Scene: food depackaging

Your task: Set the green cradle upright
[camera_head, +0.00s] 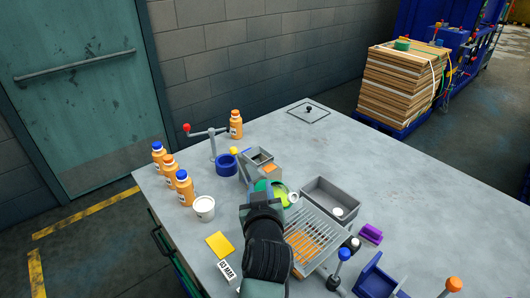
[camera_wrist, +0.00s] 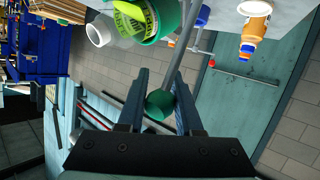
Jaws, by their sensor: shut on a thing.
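The green cradle (camera_head: 262,185) is on the table's middle, partly hidden by my gripper (camera_head: 256,187). In the wrist view the cradle (camera_wrist: 170,18) shows as a green ring around a yellow-green labelled container (camera_wrist: 134,20). The container appears tipped, with a white ring-shaped piece (camera_wrist: 99,29) by its end. A grey rod (camera_wrist: 183,50) runs from beside the cradle to a green ball knob (camera_wrist: 160,105). My gripper's fingers (camera_wrist: 160,78) are on either side of this knob and shut on it.
A blue ring holder (camera_head: 227,165) with a red-knobbed lever (camera_head: 187,128) stands to the left. Several orange bottles (camera_head: 184,189) and a white cup (camera_head: 204,208) are at the left edge. A wire rack (camera_head: 312,232) and grey tray (camera_head: 337,204) lie right. The table's back right is mostly clear.

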